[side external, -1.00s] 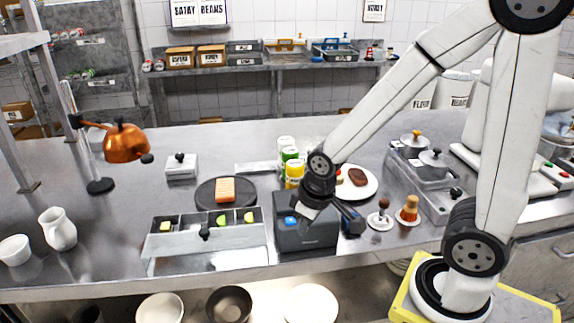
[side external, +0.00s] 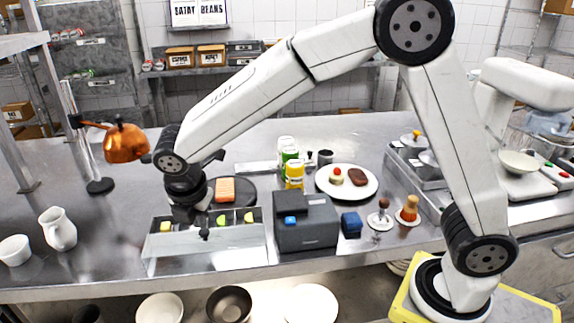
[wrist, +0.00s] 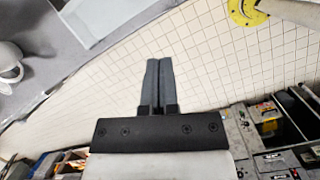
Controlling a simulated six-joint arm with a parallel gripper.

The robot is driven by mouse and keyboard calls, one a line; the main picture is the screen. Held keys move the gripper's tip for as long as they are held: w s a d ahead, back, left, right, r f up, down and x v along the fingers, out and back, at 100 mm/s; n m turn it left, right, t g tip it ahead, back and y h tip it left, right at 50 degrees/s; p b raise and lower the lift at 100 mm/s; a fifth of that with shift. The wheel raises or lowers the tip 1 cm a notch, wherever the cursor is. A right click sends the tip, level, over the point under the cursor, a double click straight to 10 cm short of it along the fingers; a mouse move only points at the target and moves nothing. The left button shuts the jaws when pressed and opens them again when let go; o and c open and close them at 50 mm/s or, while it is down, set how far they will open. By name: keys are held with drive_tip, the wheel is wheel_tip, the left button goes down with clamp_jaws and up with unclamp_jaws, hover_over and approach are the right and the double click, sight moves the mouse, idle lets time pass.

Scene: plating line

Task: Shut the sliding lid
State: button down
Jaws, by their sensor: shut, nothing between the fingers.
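A long grey bin (side external: 256,250) stands at the front of the counter, its back strip of compartments uncovered. Yellow and green pieces (side external: 222,219) show in it. A pale sliding lid (side external: 180,243) with a black knob (side external: 204,234) covers the front part. My gripper (side external: 187,214) is over the bin's left back part, behind and left of the knob. Its fingertips are hard to make out there, and contact cannot be told. In the wrist view my gripper (wrist: 158,62) is shut with its fingers together and nothing between them.
A dark box (side external: 305,235) stands right of the bin, with a blue cube (side external: 351,224) beside it. Behind are a dark round board (side external: 240,190) with an orange block (side external: 225,188) and spice jars (side external: 294,176). A white jug (side external: 58,230) and orange lamp (side external: 125,143) stand left.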

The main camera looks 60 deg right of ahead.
drive_tip(key=a+n, duration=0.2)
drive_tip(key=w, duration=0.1)
drive_tip(key=shift+w+a+r+n, duration=0.1)
drive_tip(key=shift+a+r+n, duration=0.25)
drive_tip(key=shift+a+n, duration=0.05)
drive_tip(key=shift+f, duration=0.15)
hover_over(204, 244)
drive_tip(key=s+a, duration=0.2)
drive_tip(key=a, duration=0.1)
wheel_tip(204, 244, down, 10)
drive_tip(key=shift+s+r, duration=0.15)
drive_tip(key=shift+r, duration=0.05)
drive_tip(key=shift+w+d+f, duration=0.2)
drive_tip(key=shift+w+d, duration=0.45)
drive_tip(key=shift+d, duration=0.25)
drive_tip(key=shift+w, duration=0.1)
drive_tip(key=w+d, duration=0.5)
drive_tip(key=shift+w+d, duration=0.25)
drive_tip(key=shift+d, duration=0.15)
